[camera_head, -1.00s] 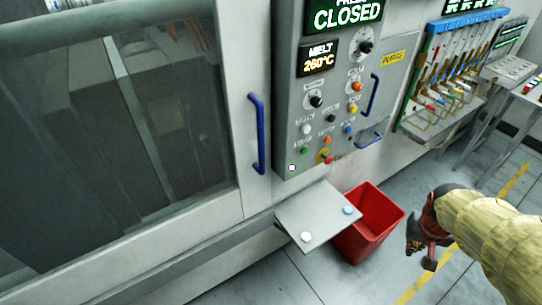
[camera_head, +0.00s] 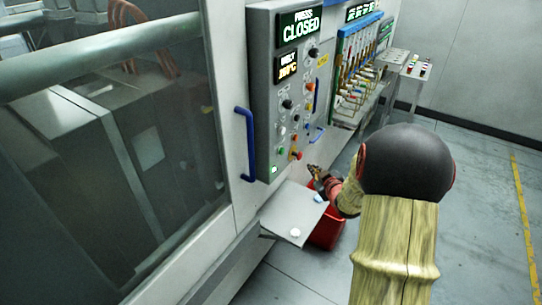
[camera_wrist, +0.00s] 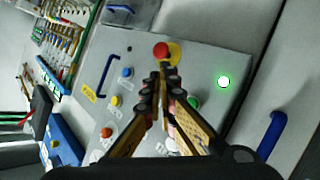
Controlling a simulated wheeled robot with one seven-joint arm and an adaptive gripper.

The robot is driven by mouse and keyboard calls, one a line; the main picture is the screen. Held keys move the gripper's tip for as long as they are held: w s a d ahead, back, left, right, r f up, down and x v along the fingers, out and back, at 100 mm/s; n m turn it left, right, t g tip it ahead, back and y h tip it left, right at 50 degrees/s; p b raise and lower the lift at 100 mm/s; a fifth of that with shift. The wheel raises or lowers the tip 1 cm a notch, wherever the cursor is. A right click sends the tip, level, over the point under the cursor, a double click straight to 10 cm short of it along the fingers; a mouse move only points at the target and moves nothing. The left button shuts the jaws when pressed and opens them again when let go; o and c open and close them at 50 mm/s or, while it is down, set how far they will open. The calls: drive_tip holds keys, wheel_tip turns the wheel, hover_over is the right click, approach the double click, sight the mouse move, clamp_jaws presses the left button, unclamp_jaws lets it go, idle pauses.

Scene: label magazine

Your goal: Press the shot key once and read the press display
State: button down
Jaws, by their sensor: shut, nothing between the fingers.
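The control panel (camera_head: 262,110) stands beside the machine door. Its top press display (camera_head: 300,25) reads PRESS CLOSED in green. The panel carries several coloured buttons; their labels are too small to read, so I cannot tell which is the shot key. A red button on a yellow base (camera_head: 297,155) sits low on the panel, with a green button (camera_head: 281,150) to its left. My gripper (camera_head: 313,170) is shut and empty, right of the panel's lower edge. In the wrist view its tips point near the red button (camera_wrist: 161,50).
A melt display (camera_head: 287,67) sits below the press display. A blue door handle (camera_head: 246,145) is left of the panel. Hoses hang at right.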

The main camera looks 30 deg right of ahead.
sight(282, 151)
drive_tip(key=shift+w+a+r+t, duration=0.1)
drive_tip(key=shift+w+r+t, duration=0.2)
drive_tip(key=shift+r, duration=0.4)
drive_tip(key=shift+w, duration=0.1)
drive_tip(key=w+a+b, duration=0.2)
drive_tip(key=w+a, duration=0.1)
drive_tip(key=w, duration=0.5)
drive_tip(key=shift+a, duration=0.1)
idle(1.2)
drive_tip(key=shift+w+a+b, duration=0.2)
drive_tip(key=shift+w+b, duration=0.15)
drive_tip(key=shift+b, duration=0.1)
